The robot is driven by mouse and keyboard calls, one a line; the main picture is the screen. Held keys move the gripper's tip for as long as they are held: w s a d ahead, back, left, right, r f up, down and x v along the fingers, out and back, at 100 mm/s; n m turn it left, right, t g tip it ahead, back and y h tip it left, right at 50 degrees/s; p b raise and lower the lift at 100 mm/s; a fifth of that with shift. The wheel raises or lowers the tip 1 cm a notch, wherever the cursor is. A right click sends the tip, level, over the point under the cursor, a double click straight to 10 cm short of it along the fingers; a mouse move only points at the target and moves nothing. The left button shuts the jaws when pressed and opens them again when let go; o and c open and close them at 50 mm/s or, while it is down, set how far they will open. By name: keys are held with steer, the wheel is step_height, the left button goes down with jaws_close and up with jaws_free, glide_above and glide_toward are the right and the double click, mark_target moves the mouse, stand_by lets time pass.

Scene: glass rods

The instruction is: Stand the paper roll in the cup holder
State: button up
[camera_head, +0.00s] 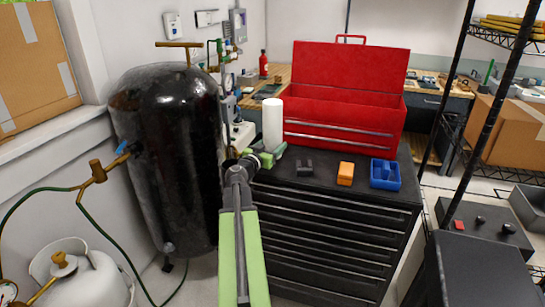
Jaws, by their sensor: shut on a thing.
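The white paper roll (272,122) stands upright at the left edge of the black cabinet top. My green and grey gripper (268,157) is shut on the lower end of the roll. My arm hides part of the cabinet's left side, and I cannot tell whether the roll's bottom touches the top. A small blue open holder (386,184), which looks like the cup holder, sits near the right end of the cabinet top. It is well to the right of my gripper and apart from it.
An orange block (345,173) and a small black object (304,167) lie between the roll and the blue holder. An open red toolbox (345,110) stands behind them. A large black tank (165,150) is left of my arm. A black shelf post (485,110) rises at right.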

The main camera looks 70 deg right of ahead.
step_height(320, 180, down, 4)
steer(key=b, duration=0.3)
steer(key=shift+r, duration=0.25)
steer(key=shift+f, duration=0.1)
steer(key=o, duration=1.7)
